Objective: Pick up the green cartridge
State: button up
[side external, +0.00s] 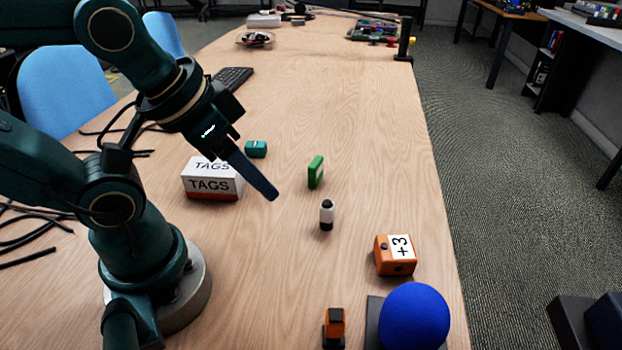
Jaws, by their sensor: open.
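A green cartridge (316,172) stands upright on the wooden table, near the middle of the side external view. It is a thin bright green block. My gripper (262,186) is to the left of it in the picture, pointing down and to the right. The gripper is apart from the cartridge, and nothing shows in its jaws. Its fingers overlap in this view, so the gap between them is hidden.
A white TAGS box (211,184) and a small teal block (256,149) are near my gripper. The table's right side beyond the cartridge is clear.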

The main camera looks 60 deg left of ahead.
jog(key=shift+o, duration=0.6)
